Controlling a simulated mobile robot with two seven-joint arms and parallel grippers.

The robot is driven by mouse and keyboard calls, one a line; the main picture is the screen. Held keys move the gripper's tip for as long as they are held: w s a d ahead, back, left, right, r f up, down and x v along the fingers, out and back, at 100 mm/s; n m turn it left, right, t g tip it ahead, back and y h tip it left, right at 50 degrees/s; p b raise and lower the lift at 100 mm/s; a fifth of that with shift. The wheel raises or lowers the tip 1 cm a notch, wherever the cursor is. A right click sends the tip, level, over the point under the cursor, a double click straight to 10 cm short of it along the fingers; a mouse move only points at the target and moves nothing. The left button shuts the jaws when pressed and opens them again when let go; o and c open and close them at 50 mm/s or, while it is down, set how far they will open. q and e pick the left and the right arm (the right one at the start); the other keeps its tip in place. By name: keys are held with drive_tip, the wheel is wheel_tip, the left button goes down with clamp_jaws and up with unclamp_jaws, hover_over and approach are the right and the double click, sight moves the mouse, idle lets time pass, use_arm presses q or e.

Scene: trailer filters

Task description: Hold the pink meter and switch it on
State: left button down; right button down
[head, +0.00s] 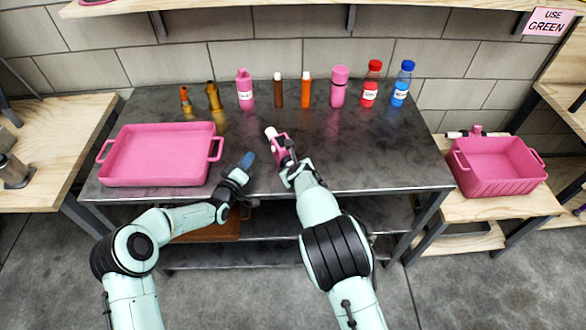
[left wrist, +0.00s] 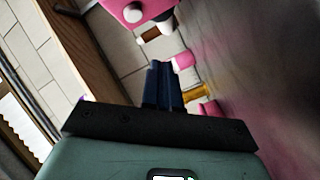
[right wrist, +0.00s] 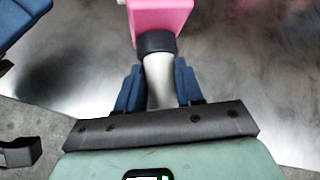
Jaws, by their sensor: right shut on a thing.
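The pink meter (head: 279,147) is held above the dark table by my right gripper (head: 290,167), with its white end toward the back left. In the right wrist view, the gripper's blue fingers are shut on the meter's white handle, below a black collar and the pink body (right wrist: 160,18). My left gripper (head: 247,160) is to the left of the meter and apart from it, its blue fingers together and empty. In the left wrist view, the meter's pink body (left wrist: 125,8) with a white round knob shows at the top, beyond the closed fingertips (left wrist: 160,68). I cannot tell if it is on.
A pink tray (head: 160,180) stands on the table's left. Several bottles and small containers, including a pink bottle (head: 339,88) and a blue-capped bottle (head: 402,84), line the back. A pink crate (head: 498,178) sits on the right bench. The table's right part is clear.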

use_arm(q)
drive_tip(key=shift+w+d, duration=0.3)
drive_tip(key=shift+d, duration=0.45)
drive_tip(key=shift+w+d, duration=0.35)
drive_tip(key=shift+d, duration=0.4)
drive_tip(key=shift+w+d, duration=0.3)
drive_tip(key=shift+d, duration=0.45)
use_arm(e)
drive_tip(key=shift+f, duration=0.15)
use_arm(q)
drive_tip(key=shift+d, duration=0.15)
drive_tip(key=shift+w+d, duration=0.2)
drive_tip(key=shift+d, duration=0.1)
drive_tip(key=shift+w+d+r, duration=0.1)
idle(0.5)
drive_tip(key=shift+s+a, duration=0.25)
drive_tip(key=shift+a, duration=0.25)
drive_tip(key=shift+s+a+f, duration=0.1)
drive_tip(key=shift+s+a, duration=0.3)
drive_tip(key=shift+a, duration=0.55)
drive_tip(key=shift+s+a+f, duration=0.1)
drive_tip(key=shift+s+a, duration=0.25)
drive_tip(key=shift+a, duration=0.55)
drive_tip(key=shift+s+a, duration=0.4)
drive_tip(key=shift+a, duration=0.55)
